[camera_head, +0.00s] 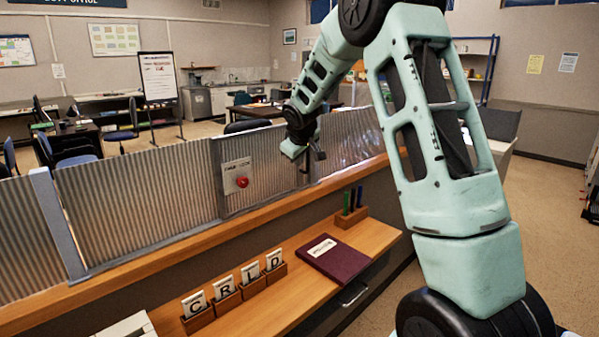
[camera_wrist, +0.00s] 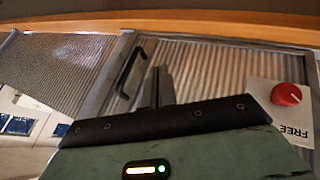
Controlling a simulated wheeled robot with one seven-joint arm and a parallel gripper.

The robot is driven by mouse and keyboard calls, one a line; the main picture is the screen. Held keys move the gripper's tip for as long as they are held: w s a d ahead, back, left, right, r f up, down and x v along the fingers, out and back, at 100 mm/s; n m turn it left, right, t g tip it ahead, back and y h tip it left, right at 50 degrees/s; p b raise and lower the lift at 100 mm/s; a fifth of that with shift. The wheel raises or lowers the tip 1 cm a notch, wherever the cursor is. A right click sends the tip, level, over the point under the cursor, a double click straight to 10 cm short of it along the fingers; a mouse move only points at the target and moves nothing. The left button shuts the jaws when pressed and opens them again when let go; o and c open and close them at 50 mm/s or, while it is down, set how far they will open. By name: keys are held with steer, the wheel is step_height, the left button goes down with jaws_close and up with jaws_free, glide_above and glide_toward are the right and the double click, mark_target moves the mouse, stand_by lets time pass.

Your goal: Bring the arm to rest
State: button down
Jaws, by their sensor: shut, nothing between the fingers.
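My mint-green arm (camera_head: 445,150) reaches up from the lower right and bends over toward the corrugated screen above the counter. My gripper (camera_wrist: 157,76) is shut and empty, its thin dark fingers together in front of the screen in the wrist view. A black bar handle (camera_wrist: 130,74) on the screen shows just left of the fingers in the wrist view. I cannot tell whether they touch it.
A plate with a red knob (camera_head: 241,182) is on the screen, left of my gripper. The counter shelf (camera_head: 283,311) below holds lettered card holders (camera_head: 226,288), a dark red book (camera_head: 331,257) and a pen block (camera_head: 351,214). Open floor (camera_head: 545,215) lies to the right.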

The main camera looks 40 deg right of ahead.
steer(key=shift+v, duration=1.5)
steer(key=shift+a, duration=0.1)
